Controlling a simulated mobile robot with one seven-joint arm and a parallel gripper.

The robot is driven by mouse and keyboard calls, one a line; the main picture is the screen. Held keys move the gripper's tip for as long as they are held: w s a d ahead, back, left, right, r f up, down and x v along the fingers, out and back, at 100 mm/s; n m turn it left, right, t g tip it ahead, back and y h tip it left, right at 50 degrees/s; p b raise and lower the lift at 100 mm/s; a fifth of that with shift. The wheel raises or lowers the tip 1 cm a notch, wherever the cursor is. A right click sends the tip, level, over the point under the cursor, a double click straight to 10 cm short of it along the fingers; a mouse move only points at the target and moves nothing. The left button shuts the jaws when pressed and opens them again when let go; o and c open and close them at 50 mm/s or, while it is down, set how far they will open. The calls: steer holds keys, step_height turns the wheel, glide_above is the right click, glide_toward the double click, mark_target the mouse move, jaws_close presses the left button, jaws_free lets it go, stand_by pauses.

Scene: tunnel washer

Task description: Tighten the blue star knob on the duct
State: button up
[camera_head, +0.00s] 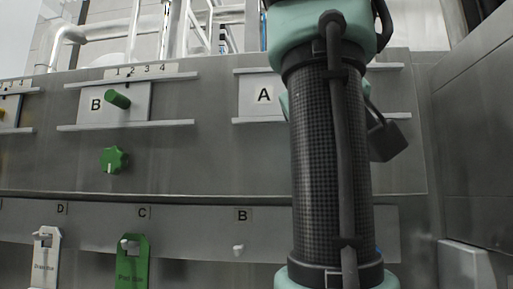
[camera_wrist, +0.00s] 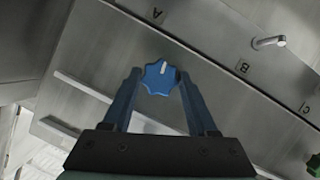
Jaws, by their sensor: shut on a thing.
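The blue star knob (camera_wrist: 160,78) shows in the wrist view on the grey metal duct panel, with a short white mark near its upper edge. My gripper (camera_wrist: 158,80) is shut on it, with one dark blue finger on each side of the lobed rim. The knob's stem and the exact finger contacts are hidden. In the head view my arm stands in front of this area and I cannot make out the knob there.
In the head view a green star knob (camera_head: 115,160) sits below the slider plate marked B (camera_head: 133,103). Below, a green tag (camera_head: 131,262) and a white tag (camera_head: 45,262) hang on pegs; peg B (camera_head: 239,249) is bare. A grey wall (camera_head: 475,150) stands close on the right.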

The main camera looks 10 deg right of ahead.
steer(key=shift+f+m+y, duration=0.1)
steer(key=shift+m+y, duration=0.5)
steer(key=shift+m, duration=0.1)
steer(key=o, duration=1.4)
steer(key=shift+d, duration=0.1)
steer(key=shift+r+p, duration=0.2)
steer(key=shift+p, duration=0.15)
